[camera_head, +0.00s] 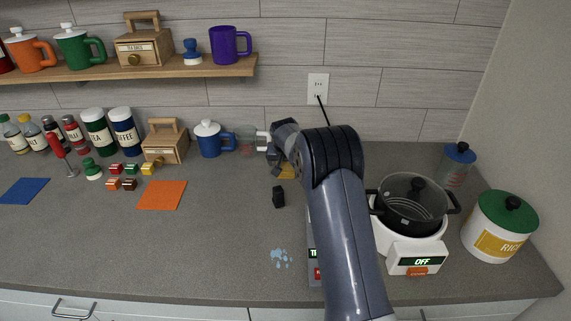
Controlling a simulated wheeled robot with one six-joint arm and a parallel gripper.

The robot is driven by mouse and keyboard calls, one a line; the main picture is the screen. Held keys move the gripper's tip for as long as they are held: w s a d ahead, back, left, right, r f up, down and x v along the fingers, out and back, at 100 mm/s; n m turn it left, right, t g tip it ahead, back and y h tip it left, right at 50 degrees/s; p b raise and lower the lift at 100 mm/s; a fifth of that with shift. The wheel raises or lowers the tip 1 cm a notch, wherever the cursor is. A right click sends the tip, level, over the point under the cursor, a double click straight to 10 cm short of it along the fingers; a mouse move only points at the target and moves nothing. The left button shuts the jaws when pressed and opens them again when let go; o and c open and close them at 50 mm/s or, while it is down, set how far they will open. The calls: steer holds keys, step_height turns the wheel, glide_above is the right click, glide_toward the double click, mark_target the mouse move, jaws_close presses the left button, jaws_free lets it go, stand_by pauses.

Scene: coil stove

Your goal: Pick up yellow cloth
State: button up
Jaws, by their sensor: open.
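A small patch of dark yellow (287,171) shows on the counter beside and below my gripper; it appears to be the yellow cloth, mostly hidden behind my gripper and arm. My gripper (275,157) is open over the back middle of the counter, close to the patch. I cannot tell whether they touch. An orange cloth (161,194) and a blue cloth (24,190) lie flat further left.
A blue mug (209,140) and wooden box (165,142) stand to the left. A lidded pot (412,204) sits on a white stove (413,251) at right.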

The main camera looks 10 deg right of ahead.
steer(key=shift+w+f, duration=0.15)
steer(key=shift+f, duration=0.15)
steer(key=shift+f, duration=0.15)
stand_by(0.3)
steer(key=shift+c, duration=0.2)
steer(key=c, duration=1.1)
steer(key=shift+r, duration=0.35)
step_height(320, 180, up, 10)
steer(key=shift+f+b, duration=0.15)
steer(key=shift+b, duration=0.6)
